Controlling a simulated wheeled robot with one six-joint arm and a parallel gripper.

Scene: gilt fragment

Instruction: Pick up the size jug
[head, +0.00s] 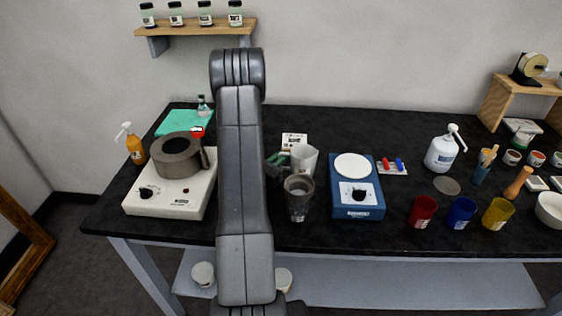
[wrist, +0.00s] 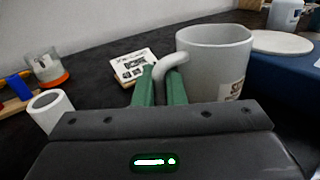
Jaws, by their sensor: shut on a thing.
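The size jug is a pale grey mug-like jug (head: 304,160) with a curved handle and a printed label. In the wrist view the jug (wrist: 213,62) stands upright just right of the fingers. My gripper (wrist: 162,86) has green fingers and is shut on the jug's handle, one finger on each side of it. In the head view my gripper (head: 278,158) is partly hidden behind my arm, at the jug's left. The jug's base is hidden, so I cannot tell whether it touches the table.
A blue device with a white disc (head: 352,167) stands right of the jug. A white hot plate (head: 139,196) bears a dark pot (head: 177,156) on the left. A small printed card (wrist: 134,64) lies behind the fingers. Red (head: 422,212), blue and yellow cups stand front right.

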